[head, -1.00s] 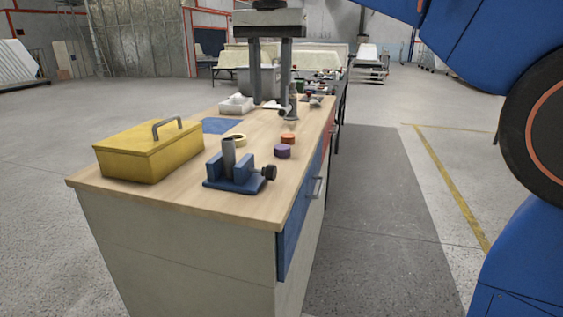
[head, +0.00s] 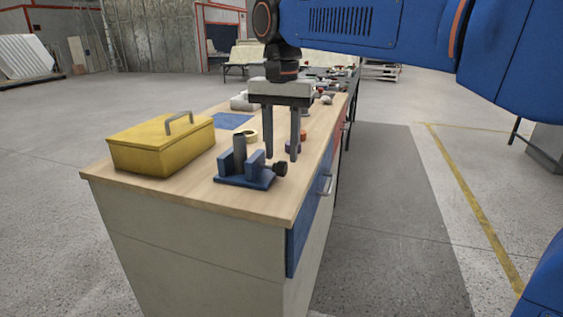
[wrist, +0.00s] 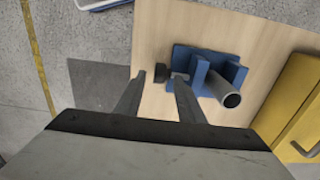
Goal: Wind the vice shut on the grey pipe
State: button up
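The blue vice (head: 246,182) stands on the near end of the wooden bench top. The grey pipe (head: 239,147) stands upright between its jaws; in the wrist view the pipe (wrist: 219,88) shows its open end. Whether both jaws touch it I cannot tell. The vice's dark knob (head: 281,169) sticks out to the right and also shows in the wrist view (wrist: 161,72). My gripper (head: 281,157) points down above and near the knob, open and empty. In the wrist view its fingertips (wrist: 160,76) appear either side of the knob.
A yellow toolbox (head: 160,147) with a grey handle stands left of the vice. A tape roll (head: 249,135) and a blue mat (head: 230,121) lie behind it. Coloured caps are partly hidden behind my fingers. The floor right of the bench is clear.

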aim_at(281, 161)
jog(key=shift+f, duration=1.9)
jog(key=c, duration=0.9)
